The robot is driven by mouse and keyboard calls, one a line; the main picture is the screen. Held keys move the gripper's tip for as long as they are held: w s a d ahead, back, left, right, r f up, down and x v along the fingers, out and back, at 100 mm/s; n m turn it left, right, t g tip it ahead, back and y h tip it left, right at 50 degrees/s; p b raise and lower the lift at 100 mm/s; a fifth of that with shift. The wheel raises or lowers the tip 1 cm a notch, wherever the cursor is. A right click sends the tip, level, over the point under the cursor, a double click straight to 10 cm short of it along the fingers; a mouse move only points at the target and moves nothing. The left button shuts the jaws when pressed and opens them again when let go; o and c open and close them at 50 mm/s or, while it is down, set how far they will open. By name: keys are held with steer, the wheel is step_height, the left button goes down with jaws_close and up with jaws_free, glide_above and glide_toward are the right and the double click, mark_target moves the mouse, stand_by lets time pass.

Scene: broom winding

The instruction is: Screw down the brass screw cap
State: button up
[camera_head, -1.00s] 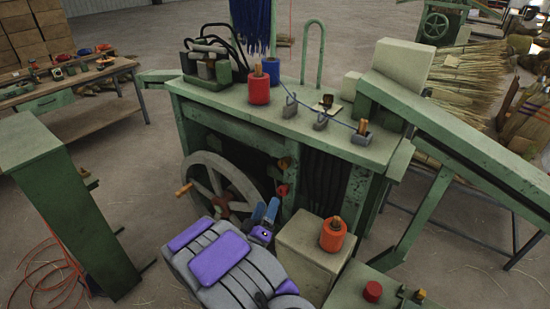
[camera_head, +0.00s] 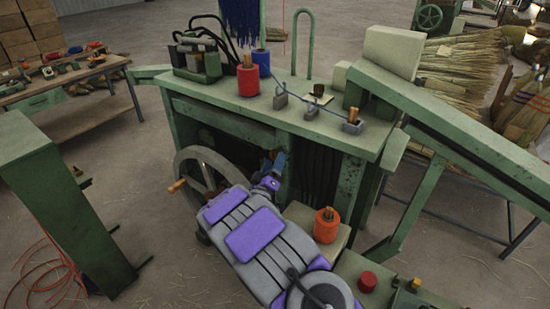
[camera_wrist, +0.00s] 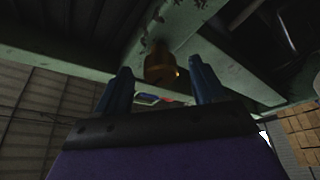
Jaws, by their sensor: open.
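The brass screw cap (camera_wrist: 160,66) shows in the wrist view, below a green beam of the machine. It lies in the gap between the two blue fingers of my gripper (camera_wrist: 161,72), with visible space on both sides. Depth is hard to judge, so I cannot tell whether the fingertips reach around it. In the head view my gripper (camera_head: 278,164) is at the machine's front, right of the handwheel, and the cap there is mostly hidden behind it. My gripper is open and holds nothing.
The green machine (camera_head: 310,120) has a handwheel (camera_head: 190,165) with a wooden handle close left of my arm. An orange spool (camera_head: 327,226) stands on a block to the right. A red spool (camera_head: 248,80) stands on the tabletop.

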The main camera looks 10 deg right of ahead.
mark_target(273, 158)
steer(key=x, duration=0.3)
steer(key=shift+w+a, duration=0.25)
steer(key=shift+a, duration=0.05)
steer(key=shift+d, duration=0.1)
steer(key=shift+d, duration=0.2)
steer(key=c, duration=1)
